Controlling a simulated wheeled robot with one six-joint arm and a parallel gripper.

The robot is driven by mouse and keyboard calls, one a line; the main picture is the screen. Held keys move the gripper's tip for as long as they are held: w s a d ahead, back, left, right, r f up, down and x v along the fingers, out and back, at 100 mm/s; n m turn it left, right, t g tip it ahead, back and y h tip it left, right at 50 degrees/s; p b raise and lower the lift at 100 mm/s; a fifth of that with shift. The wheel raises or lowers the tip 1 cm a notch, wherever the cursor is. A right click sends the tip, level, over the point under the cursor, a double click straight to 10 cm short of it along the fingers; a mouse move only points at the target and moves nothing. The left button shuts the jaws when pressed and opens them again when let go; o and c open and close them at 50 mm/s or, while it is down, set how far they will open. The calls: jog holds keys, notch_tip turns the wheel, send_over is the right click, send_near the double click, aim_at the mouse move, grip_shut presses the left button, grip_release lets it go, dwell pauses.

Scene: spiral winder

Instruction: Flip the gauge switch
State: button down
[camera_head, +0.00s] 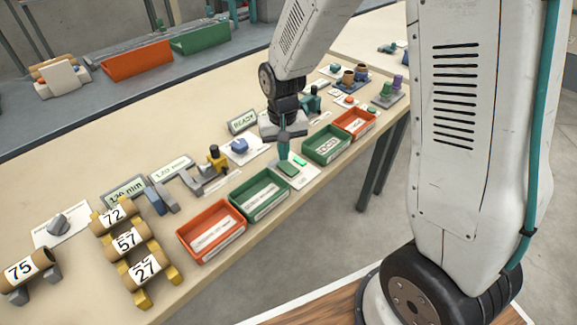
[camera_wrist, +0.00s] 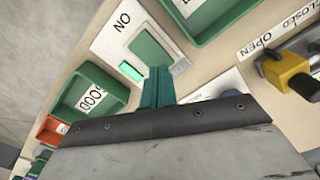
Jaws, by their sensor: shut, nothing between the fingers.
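The gauge switch is a green rocker (camera_head: 288,168) on a pale plate near the table's front edge, between two green trays. In the wrist view the rocker (camera_wrist: 151,50) is a green rectangle beside a bright lit green lamp (camera_wrist: 130,71) and a label that reads as ON, seen turned. My gripper (camera_head: 284,153) points down over the switch plate, its teal fingers shut and empty. In the wrist view the gripper tips (camera_wrist: 159,70) overlap the near edge of the rocker. I cannot tell if they touch it.
Green tray (camera_head: 233,200) and orange tray (camera_head: 183,237) stand left of the switch; another green tray (camera_head: 308,150) and orange tray (camera_head: 340,126) stand right. A yellow-handled device (camera_head: 216,158) and a READY display (camera_head: 242,121) stand behind. Numbered rolls (camera_head: 127,240) lie left.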

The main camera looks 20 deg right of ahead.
aim_at(285, 165)
jog(key=shift+f, duration=0.95)
dwell(0.4)
jog(key=shift+r, duration=3.55)
jog(key=shift+s, duration=0.3)
jog(key=s+d+r, duration=0.1)
jog(key=s+r, duration=0.4)
jog(key=s, duration=0.3)
jog(key=s+d+r+n, duration=0.1)
jog(key=s+d+r, duration=0.1)
jog(key=s+r, duration=0.3)
jog(key=s+d+r+t, duration=0.1)
jog(key=s+d+r, duration=0.1)
jog(key=s+r, duration=0.4)
jog(key=shift+s, duration=2.9)
